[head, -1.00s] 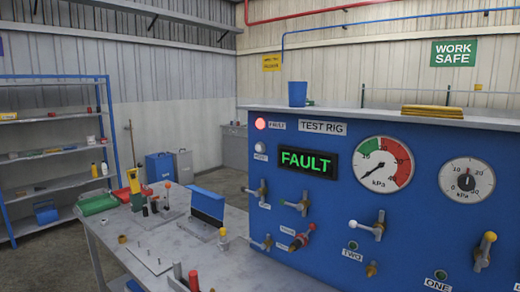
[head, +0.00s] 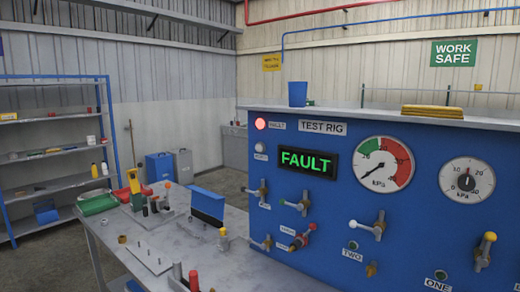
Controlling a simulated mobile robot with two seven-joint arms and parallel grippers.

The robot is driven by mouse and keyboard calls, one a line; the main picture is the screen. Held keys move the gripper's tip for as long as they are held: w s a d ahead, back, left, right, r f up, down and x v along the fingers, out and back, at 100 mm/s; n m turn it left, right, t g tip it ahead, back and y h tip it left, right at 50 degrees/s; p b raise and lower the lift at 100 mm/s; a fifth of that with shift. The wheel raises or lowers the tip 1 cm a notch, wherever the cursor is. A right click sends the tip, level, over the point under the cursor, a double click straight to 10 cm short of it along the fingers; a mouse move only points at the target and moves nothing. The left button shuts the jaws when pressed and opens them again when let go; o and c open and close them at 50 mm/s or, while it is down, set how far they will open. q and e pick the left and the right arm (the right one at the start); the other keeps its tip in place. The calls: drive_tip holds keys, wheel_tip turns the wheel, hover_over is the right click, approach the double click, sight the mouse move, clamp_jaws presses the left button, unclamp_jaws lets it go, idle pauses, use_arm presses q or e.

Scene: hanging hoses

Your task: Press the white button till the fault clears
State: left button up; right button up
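The blue test rig panel (head: 330,225) fills the right side of the head view. A small white button (head: 260,147) sits at its upper left, below the lit red fault lamp (head: 261,124). Nothing touches the button. A black display (head: 305,162) to its right reads FAULT in green letters. Neither of my grippers shows in the head view.
The panel carries two kPa gauges (head: 384,164) (head: 467,182) and several valve handles (head: 368,228). A grey bench (head: 180,240) with tools and a blue box (head: 207,206) is at left.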

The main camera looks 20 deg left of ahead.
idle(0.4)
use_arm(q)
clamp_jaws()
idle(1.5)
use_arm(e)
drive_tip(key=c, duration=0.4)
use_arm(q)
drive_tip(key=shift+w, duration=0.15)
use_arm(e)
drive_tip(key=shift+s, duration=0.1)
